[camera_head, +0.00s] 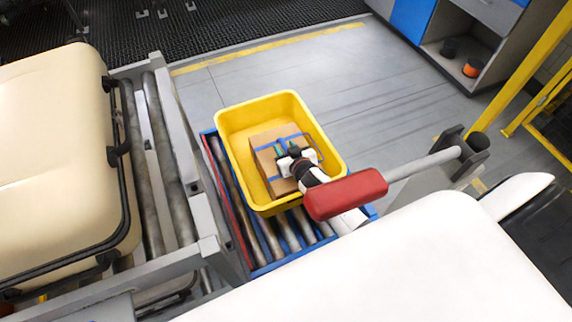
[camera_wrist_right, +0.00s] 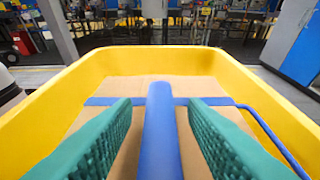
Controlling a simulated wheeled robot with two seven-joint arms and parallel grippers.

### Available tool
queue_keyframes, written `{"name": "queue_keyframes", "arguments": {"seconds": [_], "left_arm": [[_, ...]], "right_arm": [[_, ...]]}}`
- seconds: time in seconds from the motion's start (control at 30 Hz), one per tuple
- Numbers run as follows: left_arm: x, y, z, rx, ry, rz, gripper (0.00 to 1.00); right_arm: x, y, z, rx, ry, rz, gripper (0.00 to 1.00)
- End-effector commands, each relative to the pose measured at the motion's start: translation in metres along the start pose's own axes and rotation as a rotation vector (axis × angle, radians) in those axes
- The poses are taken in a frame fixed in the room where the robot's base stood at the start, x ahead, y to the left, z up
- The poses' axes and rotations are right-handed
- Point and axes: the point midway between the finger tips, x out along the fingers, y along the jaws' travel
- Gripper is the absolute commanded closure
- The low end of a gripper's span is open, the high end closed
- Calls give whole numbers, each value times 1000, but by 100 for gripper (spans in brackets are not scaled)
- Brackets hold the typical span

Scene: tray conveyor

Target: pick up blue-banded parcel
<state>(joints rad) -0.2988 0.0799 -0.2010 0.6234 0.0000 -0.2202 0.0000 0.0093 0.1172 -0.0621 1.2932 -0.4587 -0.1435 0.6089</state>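The blue-banded parcel (camera_head: 265,162) is a brown cardboard box with crossed blue bands, lying in a yellow tray (camera_head: 232,128). My right gripper (camera_head: 287,150) is over the parcel, inside the tray's outline. In the right wrist view its two green fingers (camera_wrist_right: 160,104) are open. A raised blue band (camera_wrist_right: 161,135) runs between them, with a gap on each side. The parcel's top (camera_wrist_right: 150,88) shows beyond the fingers, with a second blue band across it. A blue loop stands out at the parcel's right side. My left gripper is not in view.
The tray stands on a blue-framed roller conveyor (camera_head: 262,232). A cream suitcase (camera_head: 50,160) lies on grey rollers at the left. A red padded bar (camera_head: 345,194) is close to my right gripper. Grey floor (camera_head: 370,95) is clear behind the tray.

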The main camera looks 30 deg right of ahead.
Motion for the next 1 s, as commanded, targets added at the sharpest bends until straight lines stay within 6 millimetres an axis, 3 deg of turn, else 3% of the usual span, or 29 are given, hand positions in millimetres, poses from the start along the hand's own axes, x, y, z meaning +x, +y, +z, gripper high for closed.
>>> {"name": "queue_keyframes", "arguments": {"seconds": [0.13, 0.37, 1.0], "left_arm": [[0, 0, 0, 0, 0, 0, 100], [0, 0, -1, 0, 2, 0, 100], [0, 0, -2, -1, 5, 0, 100]], "right_arm": [[0, 0, 0, 0, 0, 0, 63], [-1, 0, 0, 0, 0, 0, 100], [-1, 0, 0, 0, 1, 0, 100]]}}
